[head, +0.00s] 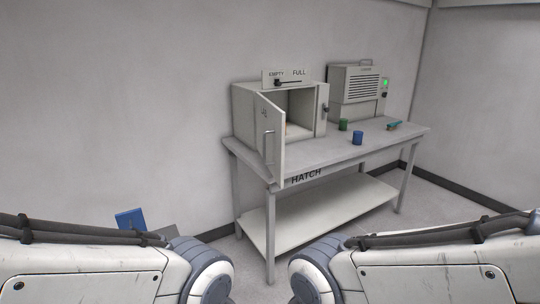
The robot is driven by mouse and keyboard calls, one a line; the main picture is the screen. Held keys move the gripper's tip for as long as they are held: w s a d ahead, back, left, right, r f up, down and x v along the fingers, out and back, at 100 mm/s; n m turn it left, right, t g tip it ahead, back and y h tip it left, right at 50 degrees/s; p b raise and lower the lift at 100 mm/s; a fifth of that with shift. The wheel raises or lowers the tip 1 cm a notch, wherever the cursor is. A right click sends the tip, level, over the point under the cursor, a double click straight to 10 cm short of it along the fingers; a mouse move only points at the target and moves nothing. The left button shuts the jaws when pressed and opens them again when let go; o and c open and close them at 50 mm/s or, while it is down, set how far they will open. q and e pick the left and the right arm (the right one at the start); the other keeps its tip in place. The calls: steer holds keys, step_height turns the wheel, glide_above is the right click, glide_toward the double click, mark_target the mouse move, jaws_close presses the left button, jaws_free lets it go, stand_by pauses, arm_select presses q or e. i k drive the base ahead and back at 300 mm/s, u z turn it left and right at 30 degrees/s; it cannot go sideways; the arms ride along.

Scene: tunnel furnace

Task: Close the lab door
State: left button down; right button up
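No room door shows in the head view. The only door I see is the small hinged door (271,141) of a grey box (257,107) on the table. It stands open and swung toward me, with an upright bar handle on its face. Part of the box's inside shows to the right of the door. Both of my arms show at the bottom of the view, well short of the table. Neither of my grippers is in view.
The grey table (340,147), marked HATCH, has a lower shelf (320,213). On it are a vented unit (355,88) with a green light, a green cup (343,124), a blue cup (357,137) and a small teal-and-orange item (394,126). A blue object (130,218) lies low at left.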

mark_target(270, 119)
steer(key=z, duration=0.3)
steer(key=k, duration=0.15)
steer(key=u, duration=0.85)
steer(key=i, duration=0.7)
steer(key=z, duration=1.3)
